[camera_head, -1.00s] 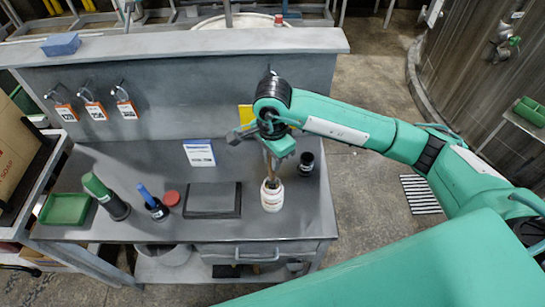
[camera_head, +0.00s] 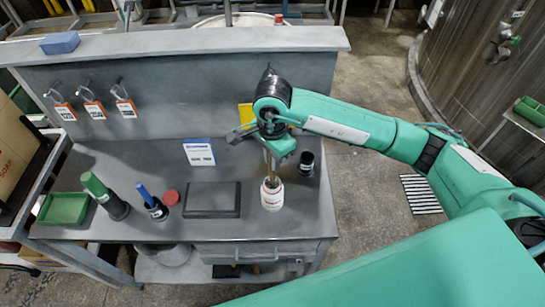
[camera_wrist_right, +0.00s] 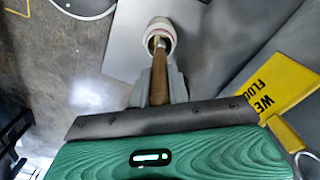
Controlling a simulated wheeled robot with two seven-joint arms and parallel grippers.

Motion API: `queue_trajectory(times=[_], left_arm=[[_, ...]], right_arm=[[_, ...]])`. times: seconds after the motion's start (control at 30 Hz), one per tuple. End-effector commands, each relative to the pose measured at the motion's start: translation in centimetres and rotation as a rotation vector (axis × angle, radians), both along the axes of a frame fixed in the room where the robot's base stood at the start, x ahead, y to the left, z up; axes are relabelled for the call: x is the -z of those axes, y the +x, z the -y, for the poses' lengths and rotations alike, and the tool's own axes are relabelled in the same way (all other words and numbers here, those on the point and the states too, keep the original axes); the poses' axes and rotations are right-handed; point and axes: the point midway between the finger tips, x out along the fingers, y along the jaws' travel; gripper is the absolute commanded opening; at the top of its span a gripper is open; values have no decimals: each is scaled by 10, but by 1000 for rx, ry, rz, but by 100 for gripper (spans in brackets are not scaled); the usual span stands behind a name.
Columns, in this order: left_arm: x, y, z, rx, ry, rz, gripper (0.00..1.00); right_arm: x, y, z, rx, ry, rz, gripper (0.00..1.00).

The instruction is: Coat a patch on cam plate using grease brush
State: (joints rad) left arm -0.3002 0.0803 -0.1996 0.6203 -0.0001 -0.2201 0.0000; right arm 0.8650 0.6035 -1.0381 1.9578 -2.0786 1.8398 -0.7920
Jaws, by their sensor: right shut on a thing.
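My right gripper (camera_head: 271,155) is shut on the wooden handle of the grease brush (camera_head: 270,170), above the front right part of the workbench. The brush points down into the mouth of a white jar (camera_head: 272,195), and its bristles are hidden. In the right wrist view the handle (camera_wrist_right: 159,75) runs between the fingers (camera_wrist_right: 158,90) into the jar (camera_wrist_right: 160,38). A flat dark square plate (camera_head: 213,200), apparently the cam plate, lies on the bench left of the jar, apart from it. My left gripper is not in view.
A black container (camera_head: 307,164) stands right of the jar. A sign (camera_head: 199,152) stands behind. A yellow sign (camera_wrist_right: 285,85) is near my wrist.

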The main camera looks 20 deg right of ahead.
Motion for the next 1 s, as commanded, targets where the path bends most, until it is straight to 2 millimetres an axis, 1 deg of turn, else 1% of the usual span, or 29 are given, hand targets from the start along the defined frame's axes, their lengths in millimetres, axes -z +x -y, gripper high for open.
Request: queue_trajectory(times=[1.0], left_arm=[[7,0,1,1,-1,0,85]], right_arm=[[2,0,0,0,0,-1,0]])
